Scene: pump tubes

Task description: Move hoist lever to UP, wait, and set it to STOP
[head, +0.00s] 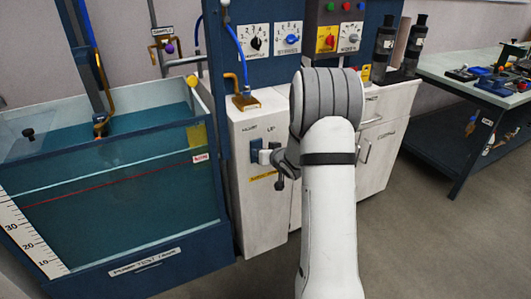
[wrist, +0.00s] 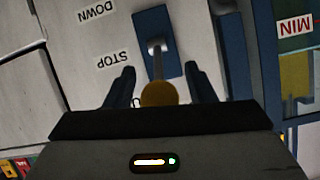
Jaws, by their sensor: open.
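The hoist lever has a round yellowish knob (wrist: 158,94) on a grey stem and rises from a blue plate (wrist: 157,22). In the wrist view, which is upside down, the DOWN label (wrist: 95,12) and STOP label (wrist: 113,60) are beside the plate. The UP label is partly covered there. My gripper (wrist: 160,70) is open, with one dark finger on each side of the knob and visible gaps. In the head view my gripper (head: 272,157) is at the blue plate (head: 256,150) and hides the lever. I cannot tell the lever's exact setting.
A glass water tank (head: 130,165) stands left of the white cabinet (head: 262,215). A blue panel with knobs (head: 288,38) rises behind. A workbench (head: 440,68) with tools is at the right. The floor at the right front is clear.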

